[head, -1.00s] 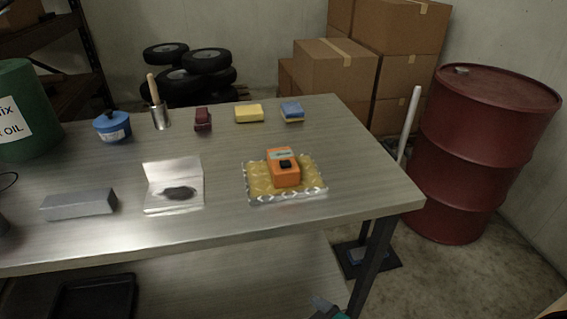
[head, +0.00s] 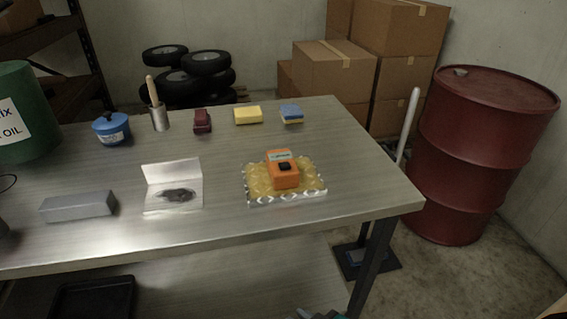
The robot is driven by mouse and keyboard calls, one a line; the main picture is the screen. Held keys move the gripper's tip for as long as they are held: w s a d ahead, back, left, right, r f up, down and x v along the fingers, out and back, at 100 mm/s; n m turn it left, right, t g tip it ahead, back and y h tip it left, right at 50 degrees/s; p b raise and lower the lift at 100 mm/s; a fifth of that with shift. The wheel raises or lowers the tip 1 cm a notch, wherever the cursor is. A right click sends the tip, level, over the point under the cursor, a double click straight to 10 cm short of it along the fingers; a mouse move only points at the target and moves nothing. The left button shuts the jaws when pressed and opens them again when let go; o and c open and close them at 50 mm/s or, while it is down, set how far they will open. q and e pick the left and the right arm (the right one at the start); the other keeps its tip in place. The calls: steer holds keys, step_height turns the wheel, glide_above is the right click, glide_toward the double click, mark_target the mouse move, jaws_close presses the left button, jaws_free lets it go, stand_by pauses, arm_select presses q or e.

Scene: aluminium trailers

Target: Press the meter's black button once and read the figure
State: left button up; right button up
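The display is too small to read. A small teal and grey part of my own body shows at the bottom edge, right of centre; I cannot tell whether it is a gripper. No gripper shows clearly, and nothing touches the meter.
Sponges (head: 248,115), a dark red item (head: 202,121), a brush cup (head: 160,117) and a blue pot (head: 111,129) line the back. A red drum (head: 480,150) stands right.

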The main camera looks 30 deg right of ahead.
jaws_close()
stand_by(0.7)
